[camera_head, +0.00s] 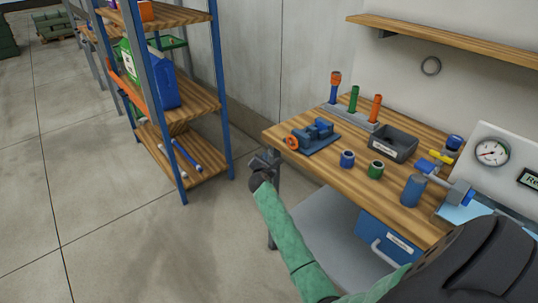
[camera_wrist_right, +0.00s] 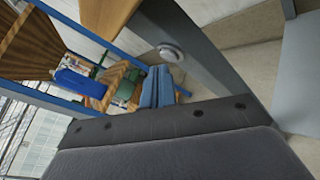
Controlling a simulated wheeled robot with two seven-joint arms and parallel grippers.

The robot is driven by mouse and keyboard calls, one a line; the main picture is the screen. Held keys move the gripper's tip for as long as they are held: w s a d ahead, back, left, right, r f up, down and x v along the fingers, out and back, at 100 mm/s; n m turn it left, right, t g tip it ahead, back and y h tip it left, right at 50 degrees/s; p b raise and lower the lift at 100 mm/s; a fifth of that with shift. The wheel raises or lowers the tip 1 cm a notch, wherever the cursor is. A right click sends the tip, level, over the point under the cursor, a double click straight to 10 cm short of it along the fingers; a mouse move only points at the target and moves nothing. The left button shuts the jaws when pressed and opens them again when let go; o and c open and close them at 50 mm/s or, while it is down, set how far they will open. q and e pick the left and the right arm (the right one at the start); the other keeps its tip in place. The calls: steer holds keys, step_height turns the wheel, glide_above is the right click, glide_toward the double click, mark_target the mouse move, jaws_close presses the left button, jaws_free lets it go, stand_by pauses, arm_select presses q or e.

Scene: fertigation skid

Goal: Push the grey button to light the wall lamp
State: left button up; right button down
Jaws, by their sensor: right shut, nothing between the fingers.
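A round light-grey button-like disc (camera_wrist_right: 170,52) shows in the right wrist view, beside a grey post of the bench. It lies a little beyond my right gripper's fingers (camera_wrist_right: 158,72), with a gap between them in the picture. In the head view my right gripper (camera_head: 263,160) is at the near left corner of the bench, beside its leg. It is shut and empty; the button cannot be made out there. My left gripper is out of view.
The wooden bench (camera_head: 408,205) bears a blue clamp (camera_head: 312,137), a dark tray (camera_head: 393,144), coloured fittings and a gauge panel (camera_head: 491,152). A blue drawer unit (camera_head: 388,242) is under it. A shelf rack (camera_head: 185,100) stands left. The floor between is clear.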

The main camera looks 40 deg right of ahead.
steer(key=shift+d, duration=0.1)
steer(key=shift+d, duration=0.35)
stand_by(0.3)
steer(key=shift+a+p, duration=0.4)
steer(key=shift+a, duration=0.15)
